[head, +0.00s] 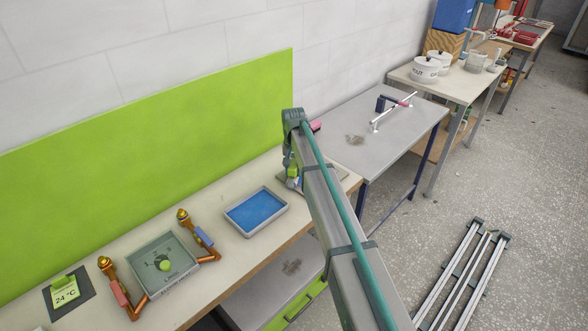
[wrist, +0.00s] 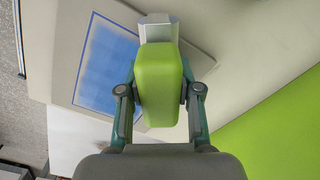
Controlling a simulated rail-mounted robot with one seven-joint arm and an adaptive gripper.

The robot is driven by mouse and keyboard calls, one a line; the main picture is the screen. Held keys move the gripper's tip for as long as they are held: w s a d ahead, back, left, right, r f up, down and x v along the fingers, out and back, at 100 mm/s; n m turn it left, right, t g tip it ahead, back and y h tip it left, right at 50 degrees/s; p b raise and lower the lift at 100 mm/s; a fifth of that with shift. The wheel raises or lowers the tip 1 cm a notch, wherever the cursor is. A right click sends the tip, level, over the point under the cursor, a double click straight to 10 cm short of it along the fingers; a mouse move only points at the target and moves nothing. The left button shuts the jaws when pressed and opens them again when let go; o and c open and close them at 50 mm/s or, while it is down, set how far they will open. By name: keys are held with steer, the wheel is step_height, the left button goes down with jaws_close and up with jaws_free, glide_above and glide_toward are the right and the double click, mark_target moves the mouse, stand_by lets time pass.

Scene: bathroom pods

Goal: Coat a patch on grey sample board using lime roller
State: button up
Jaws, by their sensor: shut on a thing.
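The lime roller shows in the wrist view as a lime block (wrist: 160,85) with a grey end piece. My gripper (wrist: 160,95) is shut on it, one finger on each side. In the head view my gripper (head: 292,172) is low over the right end of the bench, with a bit of lime visible. In the head view my arm hides most of the board. Whether the roller touches the board cannot be told.
A shallow tray of blue paint (head: 257,211) stands left of my gripper on the bench. Further left is a grey dial panel (head: 160,262) with orange pipes. A lime back panel (head: 150,150) rises behind. A grey table (head: 370,130) with a clamp adjoins at right.

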mark_target(294, 163)
steer(key=r, duration=0.1)
steer(key=r+p, duration=0.1)
steer(key=shift+s+a+r, duration=0.15)
steer(key=shift+a+r, duration=0.05)
steer(key=shift+r, duration=0.1)
steer(key=shift+d+r+p, duration=0.2)
steer(key=shift+r+p, duration=0.1)
steer(key=shift+r, duration=0.35)
steer(key=shift+r+p, duration=0.9)
steer(key=shift+r, duration=1.2)
steer(key=shift+a+f, duration=0.1)
